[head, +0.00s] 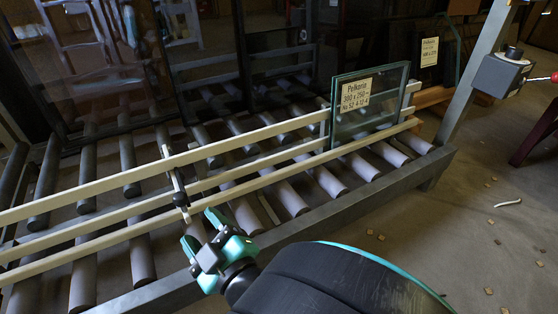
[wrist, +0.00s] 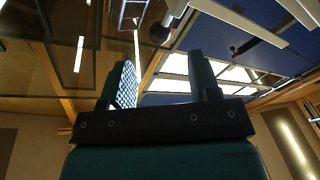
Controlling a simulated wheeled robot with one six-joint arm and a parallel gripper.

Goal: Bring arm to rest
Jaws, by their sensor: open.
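My gripper (head: 217,230) is in the lower middle of the head view, in front of the roller frame, with teal fingers and a dark body. In the wrist view my gripper (wrist: 165,85) points up toward the ceiling and windows. Its two fingers stand apart with nothing between them. A small glass pane unit (head: 383,118) with a paper label (head: 356,94) stands on the rails at the right end of the frame. It is well apart from my gripper.
The tilting frame has rollers (head: 246,214), pale wooden rails (head: 100,185) and a grey metal edge beam (head: 330,207). A dark clamp (head: 177,190) sits on the rails near my gripper. A control box (head: 500,75) is on a post at right. Small scraps lie on the open floor.

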